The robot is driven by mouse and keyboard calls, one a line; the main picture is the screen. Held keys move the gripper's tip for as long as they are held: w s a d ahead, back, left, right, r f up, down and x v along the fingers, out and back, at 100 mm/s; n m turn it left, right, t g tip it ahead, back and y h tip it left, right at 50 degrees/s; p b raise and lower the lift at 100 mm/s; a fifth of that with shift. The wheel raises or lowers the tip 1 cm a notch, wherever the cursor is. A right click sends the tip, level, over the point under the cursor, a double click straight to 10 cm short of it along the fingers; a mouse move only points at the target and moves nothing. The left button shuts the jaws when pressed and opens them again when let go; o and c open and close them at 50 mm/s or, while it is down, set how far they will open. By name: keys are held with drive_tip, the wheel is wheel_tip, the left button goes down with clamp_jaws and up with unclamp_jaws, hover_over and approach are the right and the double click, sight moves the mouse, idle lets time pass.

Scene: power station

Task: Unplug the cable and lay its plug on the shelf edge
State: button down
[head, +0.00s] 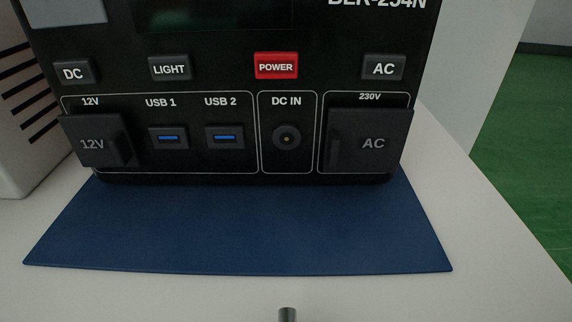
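The black power station (220,75) stands upright on a blue mat (240,235) on the white shelf (160,295). Its round DC IN socket (286,138) is empty, with the centre pin showing. No cable runs to the front panel. A small dark cylinder with a paler end (287,314) shows at the bottom middle edge, in front of the mat. It looks like the tip of a plug; the rest is cut off. I cannot tell whether it lies on the shelf or is held. My gripper is not in view.
Closed covers hide the 12V (93,143) and AC (370,142) outlets. The red POWER button (276,66) sits above DC IN. A pale vented box (22,105) stands at the left. The shelf's right edge drops to a green floor (530,150).

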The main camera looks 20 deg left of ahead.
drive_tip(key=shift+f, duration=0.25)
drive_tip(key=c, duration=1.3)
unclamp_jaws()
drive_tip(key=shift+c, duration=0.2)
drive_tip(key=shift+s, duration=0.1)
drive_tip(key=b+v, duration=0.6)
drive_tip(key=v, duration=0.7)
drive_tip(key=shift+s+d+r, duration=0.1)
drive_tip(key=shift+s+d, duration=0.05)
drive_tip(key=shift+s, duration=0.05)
